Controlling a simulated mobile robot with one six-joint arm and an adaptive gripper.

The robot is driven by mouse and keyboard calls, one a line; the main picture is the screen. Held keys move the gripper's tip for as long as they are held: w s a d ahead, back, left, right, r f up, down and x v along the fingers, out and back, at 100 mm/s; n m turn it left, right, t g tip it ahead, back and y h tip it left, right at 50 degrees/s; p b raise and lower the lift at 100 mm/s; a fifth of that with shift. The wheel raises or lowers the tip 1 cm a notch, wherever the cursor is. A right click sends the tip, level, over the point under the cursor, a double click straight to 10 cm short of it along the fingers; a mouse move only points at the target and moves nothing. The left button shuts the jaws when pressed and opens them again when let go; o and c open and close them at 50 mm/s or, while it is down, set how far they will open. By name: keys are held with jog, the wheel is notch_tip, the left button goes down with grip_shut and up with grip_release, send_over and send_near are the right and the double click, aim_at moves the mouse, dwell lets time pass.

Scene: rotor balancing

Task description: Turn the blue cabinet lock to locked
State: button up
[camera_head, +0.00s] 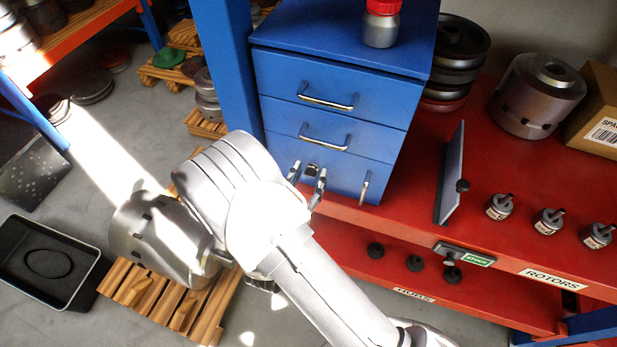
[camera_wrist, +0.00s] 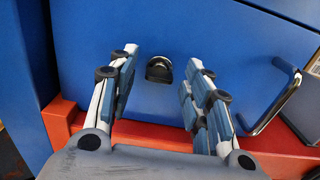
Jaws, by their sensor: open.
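The blue cabinet (camera_head: 385,105) stands on the red shelf, with two drawers above a lower front panel. The lock lies between the fingertips in the picture; I see no contact. The exact angle of the lock's knob is too small to tell.
A vertical handle (camera_wrist: 275,100) is right of the lock. A blue post (camera_head: 226,70) stands close on the left. A red-capped jar (camera_head: 381,24) sits on the cabinet. The red shelf (camera_head: 400,215) holds an upright plate (camera_head: 450,175) and several small rotors to the right.

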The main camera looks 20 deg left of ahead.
jog(key=shift+w, duration=0.25)
jog(key=c, duration=1.1)
